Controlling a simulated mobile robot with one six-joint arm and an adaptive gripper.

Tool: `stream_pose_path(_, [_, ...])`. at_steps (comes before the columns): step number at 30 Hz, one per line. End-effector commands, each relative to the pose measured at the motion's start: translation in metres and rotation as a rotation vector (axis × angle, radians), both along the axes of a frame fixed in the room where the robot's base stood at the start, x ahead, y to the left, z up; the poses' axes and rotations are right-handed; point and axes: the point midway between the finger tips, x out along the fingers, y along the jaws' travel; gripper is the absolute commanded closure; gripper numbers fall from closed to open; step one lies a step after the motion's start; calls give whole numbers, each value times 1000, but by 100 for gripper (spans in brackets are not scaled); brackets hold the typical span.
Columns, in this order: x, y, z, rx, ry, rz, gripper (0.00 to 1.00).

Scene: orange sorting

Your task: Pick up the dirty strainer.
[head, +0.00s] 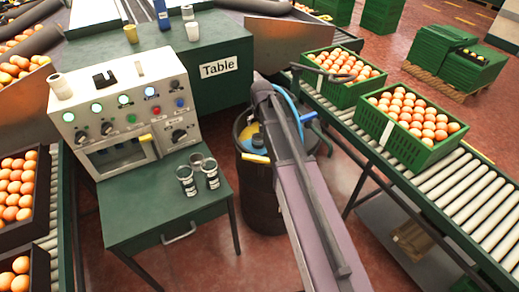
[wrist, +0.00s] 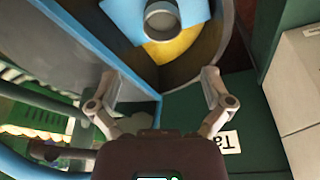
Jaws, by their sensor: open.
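My gripper (wrist: 160,84) is open and empty in the wrist view, its two fingers spread wide. Beyond the fingertips is the round bin (wrist: 228,30), with yellow and blue things inside. A grey round metal cup-like thing (wrist: 161,20) lies on the blue piece, cut by the top edge; I cannot tell if it is the dirty strainer. In the head view my arm covers part of the dark bin (head: 262,205), and the gripper is hidden. Several small metal-and-dark containers, one of them here (head: 187,182), stand on the small green table; none is clearly a strainer.
A control machine (head: 125,115) stands on the small green table (head: 150,215) left of the bin. A roller conveyor (head: 455,205) with green crates of oranges (head: 410,140) runs on the right. The table labelled "Table" (head: 190,65) stands behind the bin.

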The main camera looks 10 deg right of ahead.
Motion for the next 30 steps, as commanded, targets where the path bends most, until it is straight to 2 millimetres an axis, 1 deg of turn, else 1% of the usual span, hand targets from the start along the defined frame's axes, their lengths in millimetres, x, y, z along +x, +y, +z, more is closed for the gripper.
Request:
stream_pose_path(1, [8, 0, -8, 0, -6, -1, 0])
stream_pose_path(6, [16, 1, -12, 0, -17, -4, 0])
stream_pose_path(20, [16, 1, -13, 0, -17, -3, 0])
stream_pose_path(25, [18, 1, -22, 0, -17, -3, 0])
stream_pose_path(30, [22, 1, -34, 0, -17, -3, 0])
